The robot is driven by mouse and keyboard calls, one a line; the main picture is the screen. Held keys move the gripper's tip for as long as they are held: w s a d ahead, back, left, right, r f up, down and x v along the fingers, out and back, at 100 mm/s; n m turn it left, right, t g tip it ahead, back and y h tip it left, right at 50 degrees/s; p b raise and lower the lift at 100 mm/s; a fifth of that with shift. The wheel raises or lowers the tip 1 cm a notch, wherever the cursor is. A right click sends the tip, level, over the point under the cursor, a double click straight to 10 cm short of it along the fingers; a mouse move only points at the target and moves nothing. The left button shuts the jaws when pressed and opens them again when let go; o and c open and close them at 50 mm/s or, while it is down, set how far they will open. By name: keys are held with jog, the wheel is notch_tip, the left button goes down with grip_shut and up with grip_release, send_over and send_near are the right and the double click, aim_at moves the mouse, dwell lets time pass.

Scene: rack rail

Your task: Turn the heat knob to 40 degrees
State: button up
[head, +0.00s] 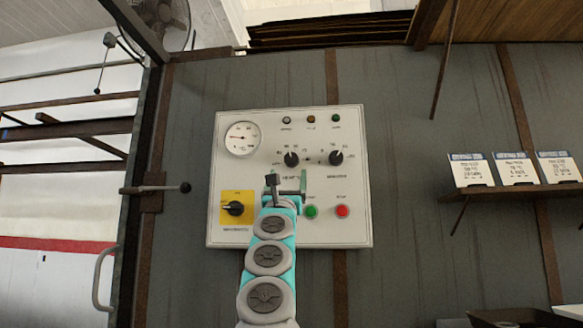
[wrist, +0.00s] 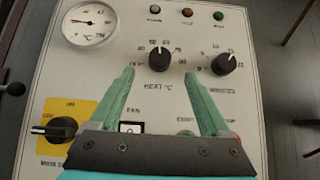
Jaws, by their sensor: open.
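The heat knob (head: 291,158) is a round black knob on the pale control panel (head: 229,180), with "HEAT °C" printed below it in the wrist view (wrist: 159,60). Numbers run around its upper side; a pale mark shows on it, but I cannot read its exact setting. My gripper (head: 288,180) is open, its green fingers spread. In the wrist view (wrist: 159,76) the fingertips lie just below the knob, one to each lower side. Nothing is between them, and they appear apart from the knob.
A second black knob (wrist: 224,63) is close to the right. A round gauge (head: 242,138) is at the upper left, and a black switch on a yellow plate (head: 245,197) at the lower left. Green (head: 311,211) and red (head: 342,211) buttons are lower right. A card shelf (head: 517,188) is farther right.

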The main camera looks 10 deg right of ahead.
aim_at(291, 162)
jog(key=shift+m+h, duration=0.4)
jog(key=shift+m, duration=0.1)
jog(key=p+x, duration=0.5)
jog(key=p, duration=0.1)
jog(key=shift+w+r, duration=0.15)
jog(key=shift+w, duration=0.05)
jog(key=shift+w+d+r+p, duration=0.2)
jog(key=shift+w+r+p, duration=0.25)
jog(key=shift+w+p, duration=0.35)
jog(key=shift+s, duration=0.15)
grip_shut()
